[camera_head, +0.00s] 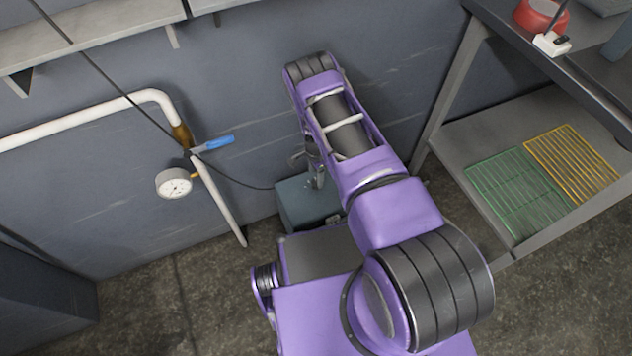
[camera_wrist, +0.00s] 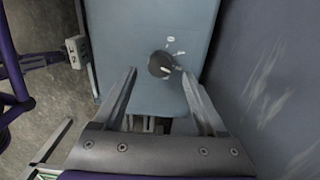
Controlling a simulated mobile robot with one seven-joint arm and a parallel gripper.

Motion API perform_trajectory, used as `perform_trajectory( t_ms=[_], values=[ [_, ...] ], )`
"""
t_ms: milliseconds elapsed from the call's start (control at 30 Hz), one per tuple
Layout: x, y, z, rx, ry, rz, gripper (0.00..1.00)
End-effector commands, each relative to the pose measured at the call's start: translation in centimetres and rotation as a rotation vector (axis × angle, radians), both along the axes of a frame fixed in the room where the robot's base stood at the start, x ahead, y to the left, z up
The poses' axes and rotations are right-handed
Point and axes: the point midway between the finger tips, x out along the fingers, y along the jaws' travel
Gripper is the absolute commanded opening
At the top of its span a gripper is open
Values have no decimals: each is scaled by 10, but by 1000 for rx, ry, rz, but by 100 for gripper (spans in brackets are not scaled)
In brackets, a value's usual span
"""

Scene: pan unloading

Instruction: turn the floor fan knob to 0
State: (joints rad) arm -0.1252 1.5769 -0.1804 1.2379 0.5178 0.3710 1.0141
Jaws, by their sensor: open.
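The floor fan's blue-grey box (camera_head: 306,204) stands on the floor by the wall in the head view, partly hidden by my arm. In the wrist view its flat top (camera_wrist: 190,22) carries a round dark knob (camera_wrist: 160,64) with a pale mark on its lower right side. Small white marks lie beside the knob, too small to read, so I cannot tell its setting. My gripper (camera_wrist: 159,73) is open and empty, its fingertips either side of the knob in the picture. I cannot tell the gap in height. In the head view my gripper (camera_head: 316,170) is above the box, mostly hidden.
A grey wall (camera_wrist: 275,90) stands close on the right in the wrist view. In the head view a white pipe (camera_head: 70,126) with a blue valve handle (camera_head: 213,144) and gauge (camera_head: 174,183) is left of my arm. A cable (camera_head: 228,179) runs to the box. A shelving unit (camera_head: 455,130) stands right.

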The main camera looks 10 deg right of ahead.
Motion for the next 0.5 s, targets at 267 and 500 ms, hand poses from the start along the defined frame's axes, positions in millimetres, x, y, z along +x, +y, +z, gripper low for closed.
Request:
perform_trajectory(
  t_ms=[267, 500],
  values=[
    [0, 0, -36, 0, 1, 1, 74],
    [0, 0, -39, 0, 0, 1, 74]
  ],
)
